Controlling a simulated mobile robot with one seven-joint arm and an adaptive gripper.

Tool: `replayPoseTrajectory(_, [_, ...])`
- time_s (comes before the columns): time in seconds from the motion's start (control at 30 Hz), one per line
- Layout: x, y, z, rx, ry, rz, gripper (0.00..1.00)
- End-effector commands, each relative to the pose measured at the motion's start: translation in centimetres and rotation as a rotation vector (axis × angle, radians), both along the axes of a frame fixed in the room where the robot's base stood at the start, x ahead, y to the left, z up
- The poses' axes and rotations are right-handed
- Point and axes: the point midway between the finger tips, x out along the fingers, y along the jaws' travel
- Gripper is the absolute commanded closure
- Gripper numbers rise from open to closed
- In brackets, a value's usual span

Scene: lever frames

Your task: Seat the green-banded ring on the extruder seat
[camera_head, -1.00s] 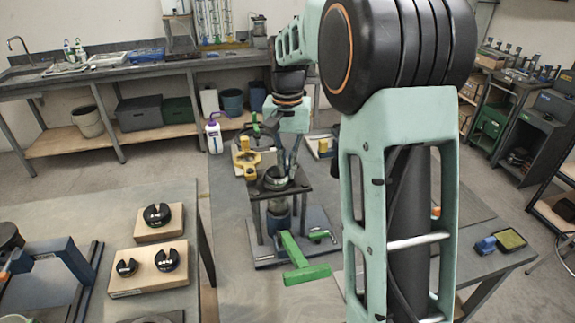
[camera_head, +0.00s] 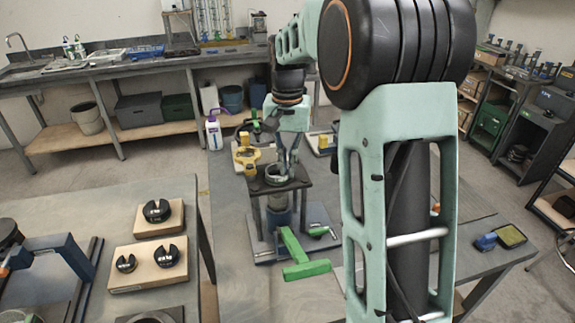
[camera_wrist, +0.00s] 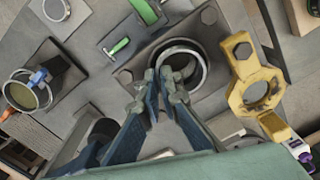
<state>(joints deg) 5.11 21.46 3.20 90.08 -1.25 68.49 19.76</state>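A pale metal ring (camera_wrist: 201,68) lies over the round opening of a dark square plate in the wrist view; no green band shows on it. In the head view the ring (camera_head: 278,178) is at the top of the small stand (camera_head: 256,186), which I take for the extruder seat. My gripper (camera_wrist: 158,74) comes from below in the wrist view. Its fingertips are close together at the ring's left rim, and appear pinched on its wall. In the head view my gripper (camera_head: 287,172) points down at the ring. Whether the ring rests fully in the opening is unclear.
A yellow clamp-like part (camera_wrist: 240,85) sits right of the plate, near the ring. A green T-shaped handle (camera_head: 300,258) projects at the stand's front. A cup-like vessel (camera_wrist: 22,95) stands at left. Wooden blocks with black slotted pieces (camera_head: 158,222) lie on the left table.

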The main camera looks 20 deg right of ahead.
Motion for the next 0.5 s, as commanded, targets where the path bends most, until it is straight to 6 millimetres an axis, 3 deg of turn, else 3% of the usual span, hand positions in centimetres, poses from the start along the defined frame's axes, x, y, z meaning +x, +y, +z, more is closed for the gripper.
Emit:
replayPoseTrajectory(0.07, [0.00, 0.01, -0.17, 0.000, 0.000, 0.000, 1.00])
replayPoseTrajectory(0.1, [0.01, 0.01, -0.09, 0.000, 0.000, 0.000, 0.92])
replayPoseTrajectory(0.27, [0.00, 0.01, -0.08, 0.000, 0.000, 0.000, 0.75])
replayPoseTrajectory(0.5, [-0.02, 0.00, -0.09, 0.000, 0.001, 0.000, 0.75])
